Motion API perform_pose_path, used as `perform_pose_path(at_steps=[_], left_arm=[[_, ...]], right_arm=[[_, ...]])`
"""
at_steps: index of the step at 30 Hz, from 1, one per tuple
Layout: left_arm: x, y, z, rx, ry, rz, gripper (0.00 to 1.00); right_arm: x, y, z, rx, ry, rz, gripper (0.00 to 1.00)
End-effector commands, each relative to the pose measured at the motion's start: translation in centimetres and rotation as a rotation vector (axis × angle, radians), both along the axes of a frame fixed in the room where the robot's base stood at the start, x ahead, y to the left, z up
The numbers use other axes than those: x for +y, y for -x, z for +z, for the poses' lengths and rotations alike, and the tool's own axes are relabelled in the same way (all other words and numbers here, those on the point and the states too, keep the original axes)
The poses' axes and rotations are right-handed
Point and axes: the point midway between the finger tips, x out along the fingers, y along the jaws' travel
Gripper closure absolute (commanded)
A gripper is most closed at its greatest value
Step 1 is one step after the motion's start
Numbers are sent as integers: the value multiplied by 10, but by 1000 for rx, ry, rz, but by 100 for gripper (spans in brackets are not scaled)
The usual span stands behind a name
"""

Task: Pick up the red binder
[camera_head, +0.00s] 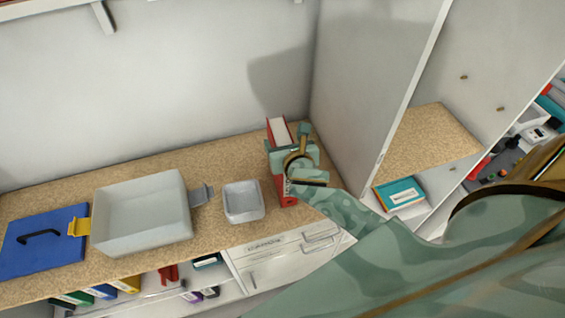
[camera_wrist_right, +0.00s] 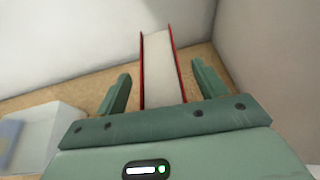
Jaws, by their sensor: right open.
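The red binder (camera_head: 279,131) stands upright on the wooden counter at the back, near the tall white side panel. In the right wrist view the red binder (camera_wrist_right: 160,70) shows its two red covers with white pages between them. My right gripper (camera_head: 292,150) is at the binder and hides its middle part in the head view. In the wrist view my right gripper (camera_wrist_right: 160,92) is open, with one finger on each side of the binder and a visible gap to each cover. My left gripper is not in view.
A small white bin (camera_head: 243,202) stands left of the binder, and a larger grey box (camera_head: 141,213) with latches stands beyond it. A blue lid (camera_head: 43,240) lies at far left. The white side panel (camera_head: 372,85) rises close on the right.

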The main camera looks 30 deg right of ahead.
Motion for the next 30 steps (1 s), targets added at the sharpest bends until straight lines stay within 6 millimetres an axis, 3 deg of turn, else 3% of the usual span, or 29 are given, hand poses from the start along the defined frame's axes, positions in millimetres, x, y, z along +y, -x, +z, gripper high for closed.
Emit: perform_pose_path(at_steps=[8,15,16,30], left_arm=[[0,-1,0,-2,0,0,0],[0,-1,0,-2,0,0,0],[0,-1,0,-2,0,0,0],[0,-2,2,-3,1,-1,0]], right_arm=[[-1,-4,-2,0,-1,1,29],[-1,-4,-2,0,0,1,96],[-1,-4,-2,0,0,1,100],[-1,-5,8,-4,1,1,100]])
